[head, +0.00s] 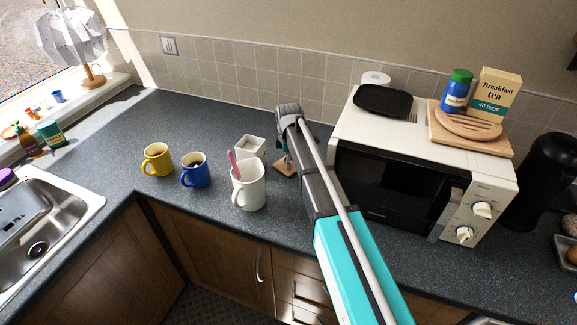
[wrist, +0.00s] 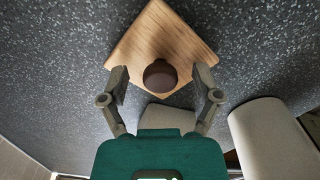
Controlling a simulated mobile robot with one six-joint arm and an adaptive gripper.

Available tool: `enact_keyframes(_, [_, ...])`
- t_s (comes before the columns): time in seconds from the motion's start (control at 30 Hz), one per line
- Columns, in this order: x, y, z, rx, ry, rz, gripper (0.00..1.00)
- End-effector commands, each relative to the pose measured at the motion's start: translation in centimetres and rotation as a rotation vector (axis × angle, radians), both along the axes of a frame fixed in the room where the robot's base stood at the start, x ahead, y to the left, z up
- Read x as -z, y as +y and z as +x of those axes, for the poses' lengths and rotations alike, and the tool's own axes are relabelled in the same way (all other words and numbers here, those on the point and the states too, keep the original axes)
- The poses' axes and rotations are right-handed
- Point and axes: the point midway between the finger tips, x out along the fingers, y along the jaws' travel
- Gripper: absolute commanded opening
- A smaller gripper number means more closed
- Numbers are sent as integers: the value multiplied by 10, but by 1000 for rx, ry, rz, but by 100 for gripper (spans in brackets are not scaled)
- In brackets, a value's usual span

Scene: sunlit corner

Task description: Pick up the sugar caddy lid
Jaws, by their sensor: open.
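The sugar caddy lid (head: 287,172) is a square wooden plate lying on the dark worktop, just right of the open white square caddy (head: 250,148). In the wrist view the lid (wrist: 150,38) shows its pale wood grain and a round dark brown knob (wrist: 160,75). My gripper (wrist: 161,82) is open, with one finger on each side of the knob; I cannot tell whether they touch the lid. In the head view my gripper (head: 284,160) is over the lid, and my arm hides part of that area.
A white mug (head: 248,190) with a pink handle sticking out stands left of my arm, with blue (head: 195,172) and yellow (head: 158,161) mugs beyond. A cream microwave (head: 400,190) stands close on the right. The worktop behind the mugs is clear.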

Motion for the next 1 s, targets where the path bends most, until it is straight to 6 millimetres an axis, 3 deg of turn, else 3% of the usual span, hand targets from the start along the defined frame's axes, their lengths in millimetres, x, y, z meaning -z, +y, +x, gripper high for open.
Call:
enact_keyframes(0.2, [0, 0, 0, 0, 0, 0, 81])
enact_keyframes(0.63, [0, 1, 0, -1, 0, 0, 2])
enact_keyframes(1.0, [-1, 1, 0, -1, 0, 0, 0])
